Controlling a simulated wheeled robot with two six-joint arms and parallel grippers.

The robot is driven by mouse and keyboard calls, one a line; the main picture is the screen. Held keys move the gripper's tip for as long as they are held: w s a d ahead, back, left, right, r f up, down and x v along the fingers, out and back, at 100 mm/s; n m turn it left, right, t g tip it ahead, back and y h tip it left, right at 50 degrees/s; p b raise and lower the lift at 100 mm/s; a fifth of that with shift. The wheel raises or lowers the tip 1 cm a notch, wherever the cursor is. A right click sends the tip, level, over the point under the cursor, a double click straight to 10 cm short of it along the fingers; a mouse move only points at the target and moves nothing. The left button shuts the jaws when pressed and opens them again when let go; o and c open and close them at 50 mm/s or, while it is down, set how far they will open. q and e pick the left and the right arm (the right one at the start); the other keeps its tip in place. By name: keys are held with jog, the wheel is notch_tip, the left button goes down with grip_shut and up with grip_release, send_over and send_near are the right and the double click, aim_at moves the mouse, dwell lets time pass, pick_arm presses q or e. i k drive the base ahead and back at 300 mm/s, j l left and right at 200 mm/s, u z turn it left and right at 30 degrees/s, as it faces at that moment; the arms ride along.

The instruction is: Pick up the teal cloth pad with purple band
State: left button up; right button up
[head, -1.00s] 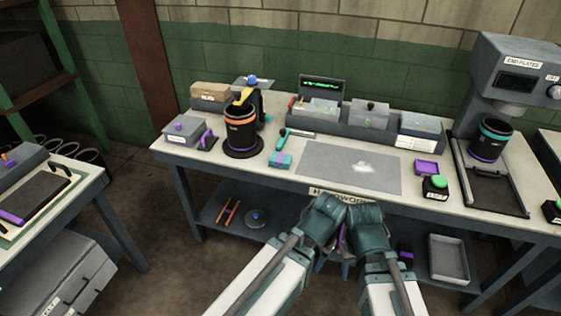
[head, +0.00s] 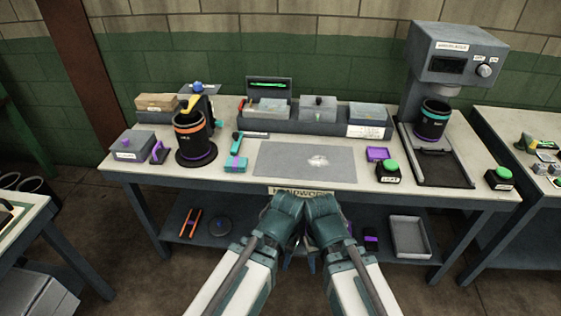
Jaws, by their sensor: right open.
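The teal cloth pad with a purple band (head: 236,164) lies flat near the front edge of the workbench, left of the grey mat. My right gripper (head: 314,258) is open, in front of the bench's front edge and to the right of the pad. It is apart from the pad and holds nothing that I can see. My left gripper (head: 286,260) is close beside the right one, also in front of the bench. Its fingers are mostly hidden behind its wrist, so its jaws cannot be made out.
A grey mat (head: 280,165) with a white patch lies mid-bench. A black canister with an orange band (head: 191,137) stands behind and left of the pad. A teal-handled tool (head: 236,143) lies just behind the pad. A green-button box (head: 389,171) and a press (head: 440,100) are to the right.

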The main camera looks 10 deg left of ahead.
aim_at(237, 164)
jog(key=i+j, duration=0.25)
jog(key=i, duration=0.25)
jog(key=i+j, duration=0.2)
jog(key=i, duration=0.3)
jog(key=j+u, duration=0.05)
